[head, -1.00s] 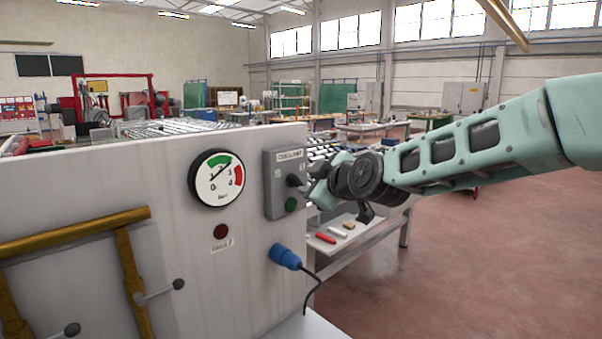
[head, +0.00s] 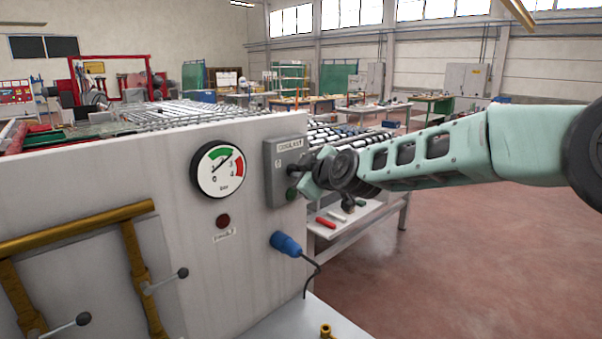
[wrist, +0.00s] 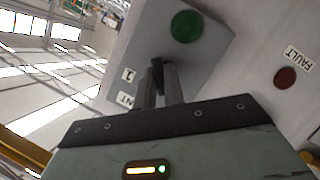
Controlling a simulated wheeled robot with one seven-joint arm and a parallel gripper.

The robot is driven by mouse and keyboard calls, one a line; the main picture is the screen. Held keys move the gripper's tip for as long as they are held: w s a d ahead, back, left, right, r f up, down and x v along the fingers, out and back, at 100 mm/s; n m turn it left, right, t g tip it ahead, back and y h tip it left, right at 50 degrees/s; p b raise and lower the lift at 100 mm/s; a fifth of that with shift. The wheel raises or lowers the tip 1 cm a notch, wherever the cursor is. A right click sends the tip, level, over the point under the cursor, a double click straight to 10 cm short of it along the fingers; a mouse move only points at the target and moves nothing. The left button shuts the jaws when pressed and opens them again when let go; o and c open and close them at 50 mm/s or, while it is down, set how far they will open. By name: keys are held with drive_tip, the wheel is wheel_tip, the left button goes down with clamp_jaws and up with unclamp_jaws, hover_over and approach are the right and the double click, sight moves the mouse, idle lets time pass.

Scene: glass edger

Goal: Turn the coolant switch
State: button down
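The grey coolant switch box (head: 270,190) is fixed to the right end of the pale machine panel. Its label reads COOLANT, with a 0 mark at left and a green button (head: 291,194) below. The dark switch knob (wrist: 157,70) shows between my fingertips in the wrist view, near the 1 mark and the green button. My gripper (head: 306,169) reaches in from the right at the box. Its fingers (wrist: 160,85) are close together on both sides of the knob and look shut on it. The gripper hides the 1 mark in the head view.
A pressure gauge (head: 218,169) and a red fault lamp (head: 223,221) are left of the box. A blue plug (head: 285,244) with a cable sticks out below. Brass pipes (head: 75,228) with levers are at lower left. Open floor (head: 470,240) lies to the right.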

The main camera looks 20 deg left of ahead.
drive_tip(key=shift+f+b, duration=0.1)
drive_tip(key=shift+b, duration=0.25)
drive_tip(key=shift+w+d+m+g+y+b, duration=0.15)
drive_tip(key=shift+m+g+y+b, duration=0.3)
drive_tip(key=shift+m+g+b, duration=1)
drive_tip(key=shift+w+a+m+g+y+b, duration=0.15)
drive_tip(key=shift+m+g+y, duration=0.5)
drive_tip(key=shift+m, duration=1.55)
drive_tip(key=shift+w+d+m+g+y+b, duration=0.25)
drive_tip(key=shift+m+g+b, duration=0.55)
drive_tip(key=shift+m+g, duration=0.8)
drive_tip(key=shift+s+a+m, duration=0.1)
drive_tip(key=shift+s+m, duration=0.05)
drive_tip(key=shift+m, duration=0.2)
drive_tip(key=c, duration=1.5)
unclamp_jaws()
